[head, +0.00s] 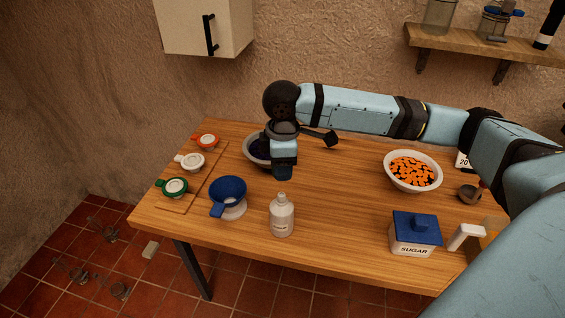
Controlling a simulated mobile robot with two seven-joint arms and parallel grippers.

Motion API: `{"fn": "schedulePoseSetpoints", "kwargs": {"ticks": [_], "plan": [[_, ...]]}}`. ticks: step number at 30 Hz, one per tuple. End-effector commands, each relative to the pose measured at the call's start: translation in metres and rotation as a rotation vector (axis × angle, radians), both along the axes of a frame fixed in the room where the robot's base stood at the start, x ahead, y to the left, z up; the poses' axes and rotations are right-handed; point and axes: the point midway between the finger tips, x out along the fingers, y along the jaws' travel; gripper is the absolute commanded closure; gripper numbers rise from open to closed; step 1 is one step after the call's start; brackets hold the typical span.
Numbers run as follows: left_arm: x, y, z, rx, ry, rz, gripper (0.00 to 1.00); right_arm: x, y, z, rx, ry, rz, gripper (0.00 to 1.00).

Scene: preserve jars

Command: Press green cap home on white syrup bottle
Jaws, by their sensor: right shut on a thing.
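The white syrup bottle (281,217) stands upright near the front middle of the table, with a pale neck and no green on top. My right gripper (283,174) points down just behind and above the bottle, apart from it in the picture. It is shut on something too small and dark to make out. I cannot make out a separate green cap. A green-ringed lid (175,187) lies on the board at the left. My left gripper is not in view.
A blue funnel (228,190) stands left of the bottle. A bowl (253,149) is partly hidden behind my gripper. A bowl of orange pieces (413,172) and a blue-lidded sugar box (415,233) stand to the right. The table between bottle and sugar box is clear.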

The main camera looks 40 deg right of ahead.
Motion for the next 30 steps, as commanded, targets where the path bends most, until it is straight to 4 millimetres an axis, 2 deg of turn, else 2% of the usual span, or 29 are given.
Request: {"fn": "schedulePoseSetpoints", "kwargs": {"ticks": [7, 9, 18, 30], "plan": [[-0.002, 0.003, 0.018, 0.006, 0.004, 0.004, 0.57, -0.001, 0.000, 0.005, 0.001, 0.002, 0.000, 0.74], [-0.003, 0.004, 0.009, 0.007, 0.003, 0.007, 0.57, 0.000, 0.000, -0.010, 0.000, 0.002, 0.000, 0.74], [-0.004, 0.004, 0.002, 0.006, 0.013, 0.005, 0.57, -0.001, 0.000, -0.039, 0.000, 0.004, -0.002, 0.74], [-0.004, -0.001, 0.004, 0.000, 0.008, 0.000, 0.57, 0.000, 0.000, -0.058, 0.000, 0.001, -0.001, 0.74]]}}
